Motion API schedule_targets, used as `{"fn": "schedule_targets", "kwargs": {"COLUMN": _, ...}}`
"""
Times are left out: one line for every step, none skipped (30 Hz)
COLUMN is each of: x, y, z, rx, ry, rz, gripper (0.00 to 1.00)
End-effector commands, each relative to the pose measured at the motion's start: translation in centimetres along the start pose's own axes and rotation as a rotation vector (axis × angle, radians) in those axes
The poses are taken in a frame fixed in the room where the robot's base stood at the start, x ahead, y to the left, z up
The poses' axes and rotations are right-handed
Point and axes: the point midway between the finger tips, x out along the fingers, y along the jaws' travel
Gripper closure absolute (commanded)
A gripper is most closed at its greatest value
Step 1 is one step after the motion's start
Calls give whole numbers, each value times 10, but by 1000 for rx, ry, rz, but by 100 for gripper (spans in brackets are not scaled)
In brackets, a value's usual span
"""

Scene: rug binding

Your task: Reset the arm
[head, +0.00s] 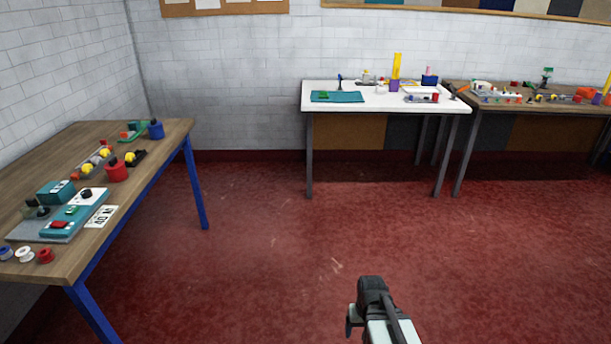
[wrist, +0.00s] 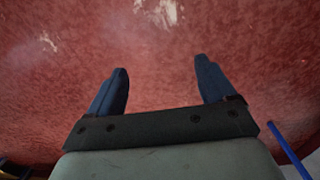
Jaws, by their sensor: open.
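My gripper shows in the wrist view (wrist: 161,82), with its two dark blue fingers spread apart and nothing between them. Beyond the fingers there is only red floor. In the head view my arm's dark end (head: 372,295) shows at the bottom, right of centre, over the open floor and away from all the tables. The fingertips cannot be made out in the head view.
A wooden table (head: 172,137) with blue legs stands at the left, bearing spools and a teal machine (head: 75,215). A white table (head: 290,88) and another wooden table (head: 480,105) stand along the back wall, both with small items. The red floor (head: 270,240) between them is clear.

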Motion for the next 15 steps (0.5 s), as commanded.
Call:
{"fn": "schedule_targets", "kwargs": {"x": 9, "y": -3, "z": 6, "rx": 0, "ry": -18, "rz": -3, "gripper": 17}}
{"fn": "schedule_targets", "kwargs": {"x": 13, "y": -3, "z": 9, "rx": 0, "ry": -26, "rz": -4, "gripper": 17}}
{"fn": "schedule_targets", "kwargs": {"x": 19, "y": -3, "z": 13, "rx": 1, "ry": -37, "rz": -4, "gripper": 17}}
{"fn": "schedule_targets", "kwargs": {"x": 23, "y": -3, "z": 17, "rx": 1, "ry": -47, "rz": -4, "gripper": 17}}
{"fn": "schedule_targets", "kwargs": {"x": 27, "y": -3, "z": 21, "rx": 1, "ry": -55, "rz": -4, "gripper": 17}}
{"fn": "schedule_targets", "kwargs": {"x": 33, "y": -4, "z": 26, "rx": 2, "ry": -68, "rz": -4, "gripper": 17}}
{"fn": "schedule_targets", "kwargs": {"x": 38, "y": -4, "z": 30, "rx": 2, "ry": -78, "rz": -5, "gripper": 17}}
{"fn": "schedule_targets", "kwargs": {"x": 42, "y": -4, "z": 35, "rx": 2, "ry": -89, "rz": -5, "gripper": 17}}
{"fn": "schedule_targets", "kwargs": {"x": 49, "y": -4, "z": 41, "rx": 3, "ry": -104, "rz": -5, "gripper": 17}}
{"fn": "schedule_targets", "kwargs": {"x": 54, "y": -4, "z": 47, "rx": 3, "ry": -116, "rz": -5, "gripper": 17}}
{"fn": "schedule_targets", "kwargs": {"x": 60, "y": -4, "z": 52, "rx": 3, "ry": -129, "rz": -5, "gripper": 17}}
{"fn": "schedule_targets", "kwargs": {"x": 68, "y": -4, "z": 61, "rx": 3, "ry": -147, "rz": -5, "gripper": 17}}
{"fn": "schedule_targets", "kwargs": {"x": 74, "y": -4, "z": 67, "rx": 3, "ry": -161, "rz": -5, "gripper": 17}}
{"fn": "schedule_targets", "kwargs": {"x": 80, "y": -4, "z": 75, "rx": 4, "ry": -177, "rz": -5, "gripper": 17}}
{"fn": "schedule_targets", "kwargs": {"x": 88, "y": -4, "z": 84, "rx": 4, "ry": -197, "rz": -5, "gripper": 17}}
